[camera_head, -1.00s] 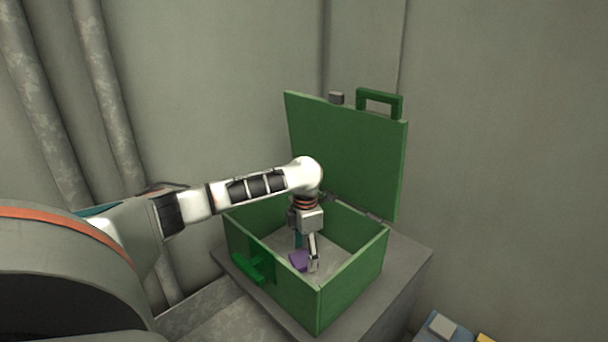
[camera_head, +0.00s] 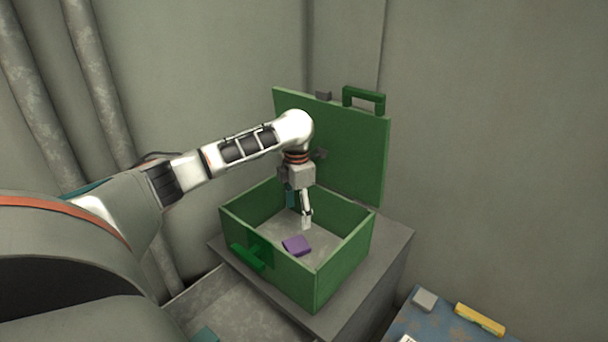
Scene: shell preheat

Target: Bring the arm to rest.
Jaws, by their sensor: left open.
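My left gripper (camera_head: 300,218) points down over the open green box (camera_head: 335,277). My right gripper is not in view.
The box stands on a grey pedestal (camera_head: 385,262). A worn blue surface (camera_head: 440,325) at the bottom right carries a yellow bar (camera_head: 480,319) and a small grey block (camera_head: 424,299). A grey tray lies at the bottom left of the box. Pipes run down the left wall.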

